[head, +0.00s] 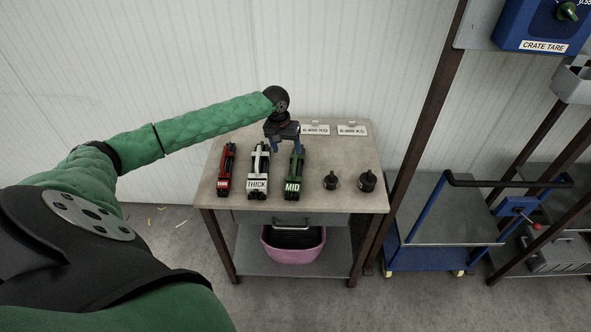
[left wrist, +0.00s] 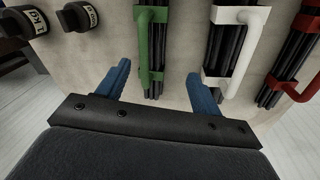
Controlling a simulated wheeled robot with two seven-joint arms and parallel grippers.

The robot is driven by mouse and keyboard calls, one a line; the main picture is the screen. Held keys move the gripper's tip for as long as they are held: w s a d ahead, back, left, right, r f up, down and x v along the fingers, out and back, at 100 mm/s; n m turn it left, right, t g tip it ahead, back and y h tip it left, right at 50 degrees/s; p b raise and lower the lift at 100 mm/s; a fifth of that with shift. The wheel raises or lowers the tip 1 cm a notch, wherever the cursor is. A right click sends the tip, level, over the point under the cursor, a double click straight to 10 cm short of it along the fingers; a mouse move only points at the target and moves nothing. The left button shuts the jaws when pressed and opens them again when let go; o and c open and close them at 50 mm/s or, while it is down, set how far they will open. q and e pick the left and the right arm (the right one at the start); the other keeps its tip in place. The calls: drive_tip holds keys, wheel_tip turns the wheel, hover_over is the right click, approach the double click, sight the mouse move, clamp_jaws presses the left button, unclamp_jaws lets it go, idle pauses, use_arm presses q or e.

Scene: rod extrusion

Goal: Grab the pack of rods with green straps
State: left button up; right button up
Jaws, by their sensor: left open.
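The pack of rods with green straps (head: 295,172) lies on the table behind a label reading MID, at the right of a row of three packs. My left gripper (head: 285,146) is open and empty over the far end of this pack, its blue fingers pointing down. In the left wrist view, the green-strapped pack (left wrist: 155,52) with its green handle shows ahead of the gap between my fingers (left wrist: 160,80), closer to the left finger. Whether a finger touches it I cannot tell. My right gripper is not in view.
The white-strapped pack (head: 258,165), labelled THICK, lies just left of the green one; the red-strapped pack (head: 226,165) is farther left. Two black weights (head: 367,181) stand at right. Label plates (head: 352,130) stand at the table's (head: 372,198) back. A pink bin (head: 294,252) sits below.

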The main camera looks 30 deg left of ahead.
sight(290, 168)
use_arm(q)
drive_tip(key=shift+d+f+n+h, duration=0.35)
drive_tip(key=shift+d+n+h, duration=0.1)
drive_tip(key=shift+n, duration=0.65)
drive_tip(key=shift+p+x, duration=0.65)
drive_tip(key=shift+x, duration=0.6)
drive_tip(key=p+x, duration=0.1)
drive_tip(key=x, duration=0.1)
drive_tip(key=p+x, duration=0.1)
drive_tip(key=shift+w+f, duration=0.25)
drive_tip(key=shift+f, duration=0.1)
drive_tip(key=shift+d+f+p, duration=0.1)
drive_tip(key=shift+f+p, duration=0.2)
drive_tip(key=shift+f, duration=0.25)
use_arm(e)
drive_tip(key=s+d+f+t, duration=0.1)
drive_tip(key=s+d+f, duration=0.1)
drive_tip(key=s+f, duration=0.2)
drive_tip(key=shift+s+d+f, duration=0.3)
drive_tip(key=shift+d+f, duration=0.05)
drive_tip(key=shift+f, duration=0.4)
use_arm(q)
drive_tip(key=c, duration=1.2)
drive_tip(key=shift+c, duration=0.4)
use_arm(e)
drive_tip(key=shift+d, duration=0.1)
use_arm(q)
drive_tip(key=shift+r, duration=0.15)
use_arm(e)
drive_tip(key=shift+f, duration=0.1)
